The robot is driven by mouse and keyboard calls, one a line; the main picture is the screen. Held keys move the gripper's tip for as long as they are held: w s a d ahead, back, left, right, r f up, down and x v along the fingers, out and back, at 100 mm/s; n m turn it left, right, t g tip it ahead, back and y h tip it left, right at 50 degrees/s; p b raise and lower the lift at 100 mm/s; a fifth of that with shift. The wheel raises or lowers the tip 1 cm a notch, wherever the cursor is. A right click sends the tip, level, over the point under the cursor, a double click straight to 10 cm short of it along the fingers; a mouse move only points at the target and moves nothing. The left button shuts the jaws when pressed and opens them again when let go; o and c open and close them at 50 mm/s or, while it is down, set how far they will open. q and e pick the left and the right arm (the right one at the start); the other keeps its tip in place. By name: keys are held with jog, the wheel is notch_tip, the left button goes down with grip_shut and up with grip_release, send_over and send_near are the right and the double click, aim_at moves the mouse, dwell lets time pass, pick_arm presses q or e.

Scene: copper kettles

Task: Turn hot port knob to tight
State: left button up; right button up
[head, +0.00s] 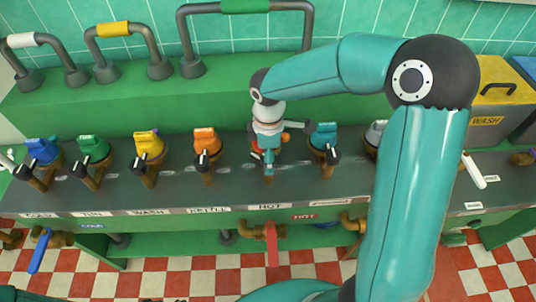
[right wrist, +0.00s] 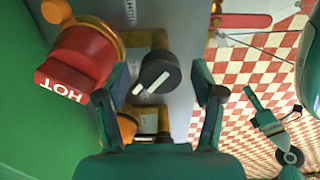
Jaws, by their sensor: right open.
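The red HOT port (right wrist: 75,58), with a brass collar, shows at the upper left of the right wrist view. Beside it, the black hot port knob (right wrist: 157,76) with a white pointer line sits on a brass stem. My right gripper (right wrist: 165,92) is open, its two fingers apart on either side of the knob; I cannot tell whether either touches it. In the head view my right gripper (head: 268,150) hangs above the HOT label (head: 270,207) and mostly hides the port and knob. A teal part (right wrist: 262,115) over the floor is probably my left arm; its jaws are unclear.
Neighbouring ports include orange (head: 206,142), yellow (head: 148,144) and teal (head: 323,137) ones on the dark counter (head: 235,187). Pipe handles (head: 245,7) stand on the green ledge behind. A red lever (head: 271,243) hangs below the counter front.

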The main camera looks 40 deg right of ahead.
jog(key=shift+c, duration=0.4)
jog(key=c, duration=1.1)
jog(key=shift+o, duration=0.2)
jog(key=shift+m, duration=0.3)
jog(key=m+b, duration=0.2)
jog(key=m, duration=0.2)
jog(key=m+b, duration=0.2)
jog(key=m, duration=0.3)
jog(key=shift+m, duration=0.3)
jog(key=shift+w, duration=0.1)
jog(key=o, duration=1.1)
